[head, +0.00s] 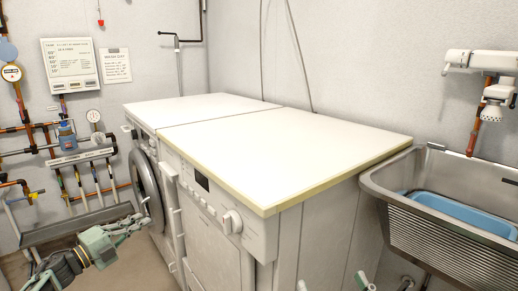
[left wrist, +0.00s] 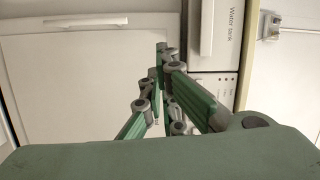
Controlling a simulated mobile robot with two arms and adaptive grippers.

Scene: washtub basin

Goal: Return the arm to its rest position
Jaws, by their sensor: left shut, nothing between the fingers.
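My left gripper (head: 138,222) is at the lower left of the head view, green with grey joints, with its arm coming in from the bottom left corner. It is shut and empty, in front of the left machine's round door (head: 147,190). Whether it touches the door cannot be told from this view. In the left wrist view its closed fingers (left wrist: 161,58) point at white appliance fronts.
Two white machines under a pale worktop (head: 270,150) fill the middle; the top is bare. A metal washtub (head: 440,225) with a blue basin (head: 462,212) stands at right. Pipes and a grey trough (head: 75,226) line the left wall.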

